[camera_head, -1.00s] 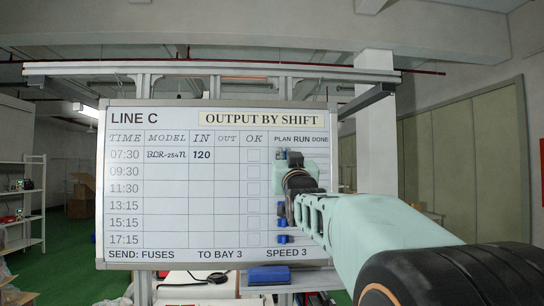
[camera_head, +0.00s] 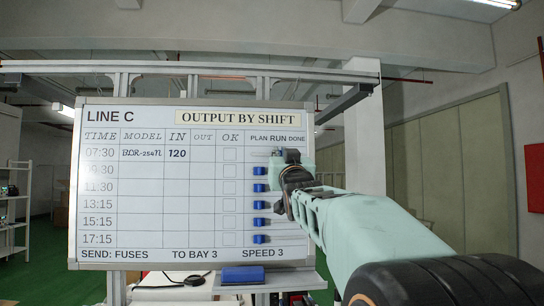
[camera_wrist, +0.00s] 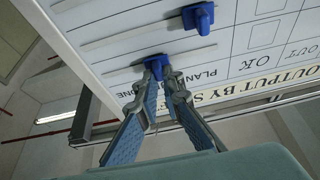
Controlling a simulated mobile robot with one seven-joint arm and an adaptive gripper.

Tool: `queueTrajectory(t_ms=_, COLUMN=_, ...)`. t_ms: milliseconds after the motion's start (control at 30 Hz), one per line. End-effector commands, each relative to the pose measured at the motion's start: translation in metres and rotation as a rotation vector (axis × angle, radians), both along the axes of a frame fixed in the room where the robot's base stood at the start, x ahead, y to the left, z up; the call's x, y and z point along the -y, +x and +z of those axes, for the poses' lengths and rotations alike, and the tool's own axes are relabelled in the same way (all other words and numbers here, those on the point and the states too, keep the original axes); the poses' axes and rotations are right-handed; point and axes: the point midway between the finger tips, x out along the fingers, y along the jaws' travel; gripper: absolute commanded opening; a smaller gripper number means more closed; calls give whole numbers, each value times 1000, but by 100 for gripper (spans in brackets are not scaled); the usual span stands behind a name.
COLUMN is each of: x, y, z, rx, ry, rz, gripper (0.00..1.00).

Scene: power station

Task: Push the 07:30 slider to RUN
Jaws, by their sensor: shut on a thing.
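The LINE C board (camera_head: 140,205) stands upright ahead of me. Its slider columns are headed PLAN, RUN (camera_head: 279,138) and DONE. My gripper (camera_head: 281,155) is at the 07:30 row, about under RUN, and mostly hides that row's slider in the head view. In the wrist view the board appears turned over, and my gripper (camera_wrist: 157,72) is shut on the blue 07:30 slider (camera_wrist: 152,60) on its track. The fingers partly hide the headings there. The slider sits left of the neighbouring blue 09:30 slider (camera_wrist: 204,17), on the DONE side of it.
Several other blue sliders, such as the 11:30 one (camera_head: 259,188), sit in a column under PLAN, close below my gripper. A blue block (camera_head: 242,274) lies on the ledge below the board. A metal frame (camera_head: 200,68) surrounds the board.

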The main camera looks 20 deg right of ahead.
Motion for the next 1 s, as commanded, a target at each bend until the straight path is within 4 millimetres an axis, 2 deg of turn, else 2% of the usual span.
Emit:
queueTrajectory(t_ms=167, x=0, y=0, z=1, rx=1, ry=0, rz=0, gripper=0)
queueTrajectory(t_ms=200, x=0, y=0, z=1, rx=1, ry=0, rz=0, gripper=11)
queueTrajectory(t_ms=333, x=0, y=0, z=1, rx=1, ry=0, rz=0, gripper=25)
queueTrajectory(t_ms=700, x=0, y=0, z=5, rx=2, ry=0, rz=0, gripper=25)
queueTrajectory(t_ms=867, x=0, y=0, z=24, rx=4, ry=-2, rz=0, gripper=25)
queueTrajectory(t_ms=1000, x=0, y=0, z=48, rx=5, ry=-2, rz=0, gripper=25)
